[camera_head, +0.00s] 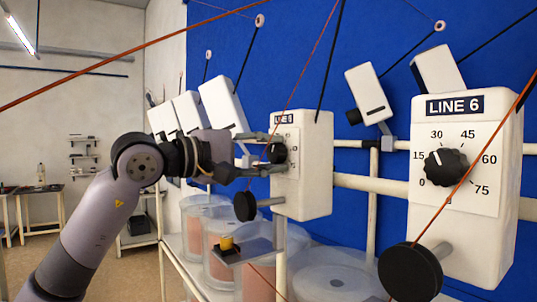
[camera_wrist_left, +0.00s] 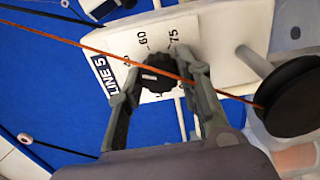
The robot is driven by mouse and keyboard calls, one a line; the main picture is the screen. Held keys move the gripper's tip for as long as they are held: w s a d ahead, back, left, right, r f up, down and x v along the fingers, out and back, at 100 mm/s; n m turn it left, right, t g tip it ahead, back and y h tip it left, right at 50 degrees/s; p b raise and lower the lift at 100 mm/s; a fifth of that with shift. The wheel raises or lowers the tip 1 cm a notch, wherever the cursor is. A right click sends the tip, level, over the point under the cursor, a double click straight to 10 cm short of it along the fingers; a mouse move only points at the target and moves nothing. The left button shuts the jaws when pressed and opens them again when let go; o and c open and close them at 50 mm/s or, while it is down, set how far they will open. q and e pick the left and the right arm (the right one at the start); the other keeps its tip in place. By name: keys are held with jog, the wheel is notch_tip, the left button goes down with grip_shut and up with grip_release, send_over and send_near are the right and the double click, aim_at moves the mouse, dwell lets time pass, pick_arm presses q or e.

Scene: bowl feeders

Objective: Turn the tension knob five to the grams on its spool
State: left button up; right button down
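The LINE 5 tension box (camera_head: 313,165) is a white housing. Its black tension knob (camera_head: 277,152) is partly hidden by my gripper. My left gripper (camera_head: 268,153) is at the box face, one finger above the knob and one below. In the left wrist view, the fingers (camera_wrist_left: 167,72) straddle the knob (camera_wrist_left: 158,72) and look open, with small gaps beside it. The dial shows 60 and 75; the other numbers and the knob's pointer are hidden or unclear. No gram value on a spool is readable. My right gripper is not in view.
The LINE 6 box (camera_head: 466,180) stands to the right, its knob (camera_head: 446,167) pointing near 15–30. An orange wire (camera_wrist_left: 110,55) crosses before the LINE 5 knob. A black wheel (camera_wrist_left: 290,97) sticks out beside it. Clear tubs (camera_head: 335,284) stand below.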

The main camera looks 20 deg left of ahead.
pick_arm(q)
jog(key=o, duration=0.4)
jog(key=shift+s+a, duration=0.15)
jog(key=shift+s, duration=0.05)
jog(key=v, duration=1.1)
jog(key=shift+s+a, duration=0.2)
